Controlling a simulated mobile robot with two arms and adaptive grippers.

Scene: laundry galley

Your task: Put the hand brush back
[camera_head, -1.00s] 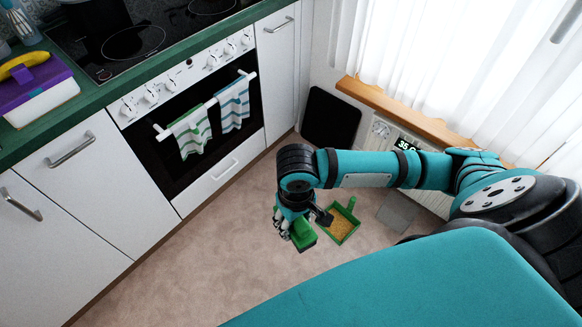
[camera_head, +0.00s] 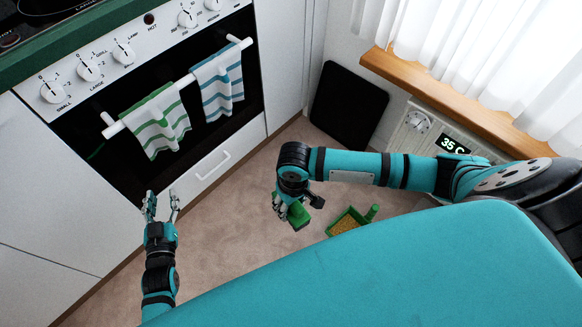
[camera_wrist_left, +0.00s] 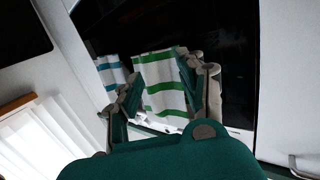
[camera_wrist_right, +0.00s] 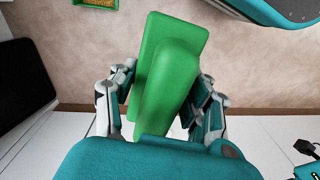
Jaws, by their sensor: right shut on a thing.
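The green hand brush (camera_head: 299,215) is in my right gripper (camera_head: 284,208), above the floor. In the right wrist view the brush (camera_wrist_right: 170,60) lies between the fingers, which close on it from both sides. A green dustpan (camera_head: 345,222) with yellowish-brown contents lies on the floor to the right of the brush. Its edge also shows at the top of the right wrist view (camera_wrist_right: 95,3). My left gripper (camera_head: 161,200) is open and empty in front of the oven; its parted fingers show in the left wrist view (camera_wrist_left: 160,90).
Two striped towels, green (camera_head: 160,125) and blue (camera_head: 219,80), hang on the oven rail. A black panel (camera_head: 348,105) leans in the corner beside a heater (camera_head: 425,130) under the wooden sill (camera_head: 450,105). Carpet (camera_head: 225,225) between the grippers is clear.

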